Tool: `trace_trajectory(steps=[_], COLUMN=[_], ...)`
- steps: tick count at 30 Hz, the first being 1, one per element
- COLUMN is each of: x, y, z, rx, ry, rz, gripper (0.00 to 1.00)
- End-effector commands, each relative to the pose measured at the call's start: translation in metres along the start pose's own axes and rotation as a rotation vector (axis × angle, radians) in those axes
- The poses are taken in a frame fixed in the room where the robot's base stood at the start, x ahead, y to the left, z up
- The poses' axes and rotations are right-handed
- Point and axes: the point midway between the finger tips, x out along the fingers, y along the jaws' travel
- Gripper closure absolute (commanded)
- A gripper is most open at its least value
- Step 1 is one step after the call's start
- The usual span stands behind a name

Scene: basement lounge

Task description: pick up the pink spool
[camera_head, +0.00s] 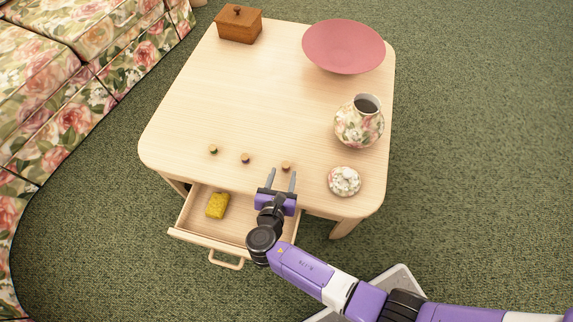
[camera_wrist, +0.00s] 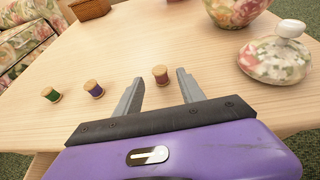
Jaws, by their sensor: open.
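Three small spools with wooden ends stand in a row near the front of the table. The right one, the pink spool (camera_head: 286,166), has reddish-pink thread; it also shows in the wrist view (camera_wrist: 160,75). The purple spool (camera_wrist: 94,89) is left of it, and the green spool (camera_wrist: 51,95) is farthest left. My gripper (camera_head: 282,173) is open and empty over the table's front edge. In the wrist view its fingers (camera_wrist: 158,82) point toward the pink spool, which appears in the gap between the tips; I cannot tell whether it is inside or just beyond them.
The table (camera_head: 240,95) has an open drawer (camera_head: 192,219) holding a yellow block (camera_head: 217,205) below my gripper. A floral lidded dish (camera_head: 344,181) and floral vase (camera_head: 358,130) stand at right. A pink bowl (camera_head: 343,47) and wooden box (camera_head: 238,24) are at the back.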

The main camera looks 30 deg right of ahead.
Motion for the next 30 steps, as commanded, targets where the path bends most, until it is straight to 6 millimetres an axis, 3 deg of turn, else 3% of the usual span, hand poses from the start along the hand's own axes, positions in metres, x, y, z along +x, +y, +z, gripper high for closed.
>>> trace_trajectory(steps=[12,22,29,30], x=[0.052,0.058,0.058,0.058], y=[0.0,-0.001,0.0,0.0], z=[-0.003,-0.002,-0.002,-0.002], rx=[0.004,0.003,0.004,0.004], ry=[0.0,0.001,0.001,0.001], rz=[0.001,0.002,0.002,0.002], gripper=[0.53,0.53,0.99,1.0])
